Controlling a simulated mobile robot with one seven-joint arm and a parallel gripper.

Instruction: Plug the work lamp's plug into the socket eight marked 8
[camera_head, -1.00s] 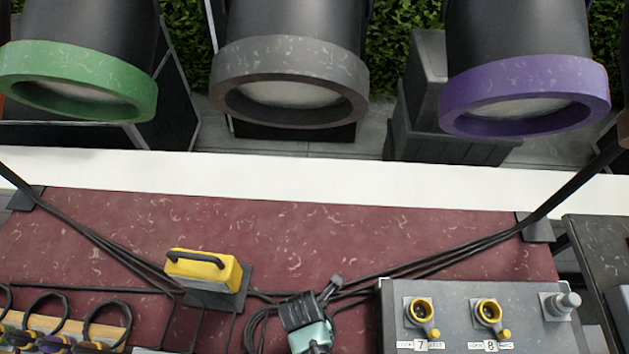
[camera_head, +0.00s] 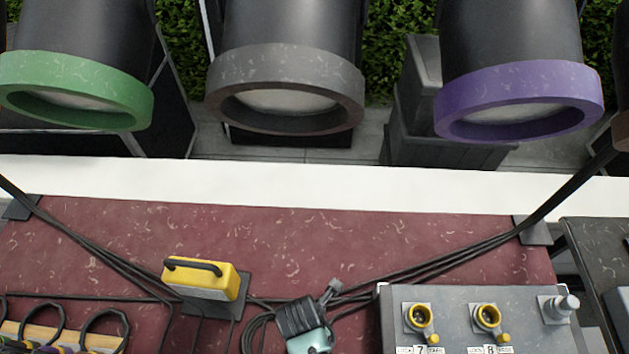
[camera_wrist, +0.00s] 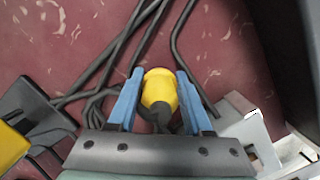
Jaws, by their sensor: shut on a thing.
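The yellow plug (camera_wrist: 160,88) sits between the two blue fingers of my gripper (camera_wrist: 158,75) in the wrist view, and the gripper is shut on it. A dark cable shows at the plug's lower end. The work lamp, yellow with a black handle (camera_head: 203,280), stands on the dark red surface in the head view. Socket eight (camera_head: 487,317), a yellow ring with a dark opening, is on the grey panel (camera_head: 455,300) at the lower right, right of socket seven (camera_head: 420,317). My fingers and the plug cannot be made out in the head view.
Dark cables (camera_head: 420,262) cross the red surface (camera_head: 330,235) on both sides. A grey knob-like fitting (camera_head: 560,306) stands right of socket eight. Several coiled leads (camera_head: 45,322) lie at the lower left. Large green, grey and purple ringed lamps hang behind a white ledge (camera_head: 300,180).

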